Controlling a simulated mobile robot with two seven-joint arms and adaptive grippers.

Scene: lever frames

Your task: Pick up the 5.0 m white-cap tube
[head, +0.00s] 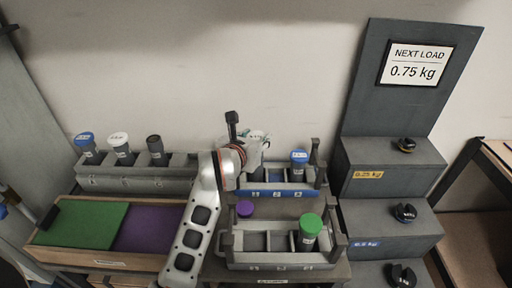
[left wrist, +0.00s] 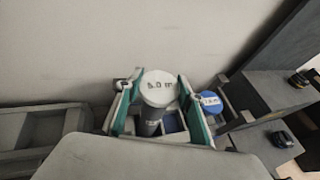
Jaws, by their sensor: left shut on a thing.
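The white-cap tube (left wrist: 158,90) has a dark body, and its cap reads "5.0 m". In the left wrist view it stands between the two teal-lined fingers of my left gripper (left wrist: 158,108), which is shut on it. My right gripper is not in view.
A blue-cap tube (head: 299,158) stands close to the right of my gripper. A front rack (head: 275,262) holds purple-cap (head: 245,209) and green-cap (head: 310,228) tubes. Another rack (head: 140,184) at left holds blue-, white- and black-cap tubes. Grey steps (head: 385,222) stand at right.

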